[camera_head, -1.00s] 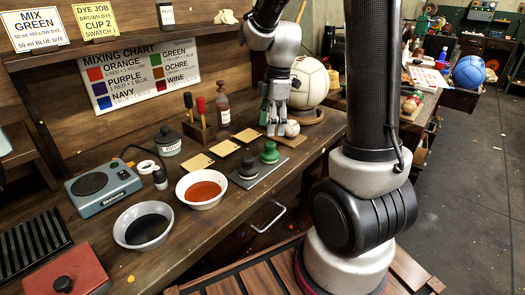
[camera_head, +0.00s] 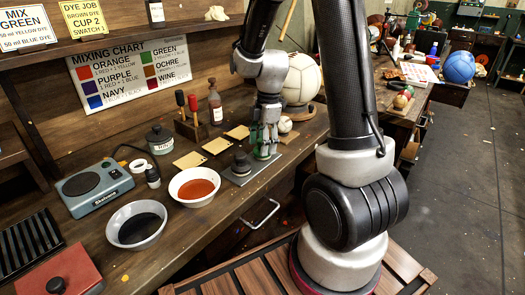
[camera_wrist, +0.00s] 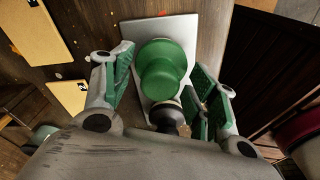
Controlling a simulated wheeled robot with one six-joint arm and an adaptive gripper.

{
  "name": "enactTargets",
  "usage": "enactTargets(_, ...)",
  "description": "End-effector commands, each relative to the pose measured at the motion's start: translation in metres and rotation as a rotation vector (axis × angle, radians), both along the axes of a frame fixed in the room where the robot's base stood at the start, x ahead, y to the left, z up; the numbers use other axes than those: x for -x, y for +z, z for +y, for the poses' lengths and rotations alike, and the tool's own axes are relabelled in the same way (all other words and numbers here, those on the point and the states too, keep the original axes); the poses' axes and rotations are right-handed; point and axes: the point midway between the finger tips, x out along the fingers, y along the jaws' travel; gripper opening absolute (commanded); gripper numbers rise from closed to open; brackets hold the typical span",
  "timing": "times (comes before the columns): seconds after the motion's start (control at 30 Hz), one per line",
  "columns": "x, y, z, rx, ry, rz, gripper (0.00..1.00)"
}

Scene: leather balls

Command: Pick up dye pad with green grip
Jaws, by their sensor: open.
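The dye pad with the green grip (camera_wrist: 164,68) stands upright on a grey metal plate (camera_wrist: 190,27) in the wrist view. My gripper (camera_wrist: 163,78) is open over it, with one green-lined finger on its left and one on its right. I see a gap on both sides. In the head view my gripper (camera_head: 265,143) hangs over the plate and largely hides the green-gripped pad. A dye pad with a dark grip (camera_head: 241,163) stands beside it on the plate. It also shows in the wrist view (camera_wrist: 168,114), nearer the wrist and close to the right finger.
Several tan swatches (camera_head: 190,160) lie behind the plate. A bowl of orange-red dye (camera_head: 195,187) and a bowl of dark dye (camera_head: 136,225) stand to the left. A small ball (camera_head: 285,124) and a large pale ball (camera_head: 301,80) are at the right.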

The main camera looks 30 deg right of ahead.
Motion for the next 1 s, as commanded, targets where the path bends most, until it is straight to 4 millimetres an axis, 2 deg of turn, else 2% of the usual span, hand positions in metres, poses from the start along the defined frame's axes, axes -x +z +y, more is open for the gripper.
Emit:
enactTargets(0.07,0.0,0.0,0.0,0.0,0.0,0.0,0.58)
enactTargets(0.1,0.0,0.0,0.0,0.0,0.0,0.0,0.55)
enactTargets(0.37,0.0,0.0,0.0,0.0,0.0,0.0,0.07)
enactTargets(0.73,0.0,0.004,0.0,0.0,-0.001,0.0,0.06)
enactTargets(0.87,-0.001,0.024,0.0,0.001,0.001,-0.004,0.06)
enactTargets(1.0,-0.001,0.055,0.0,0.0,-0.001,-0.005,0.06)
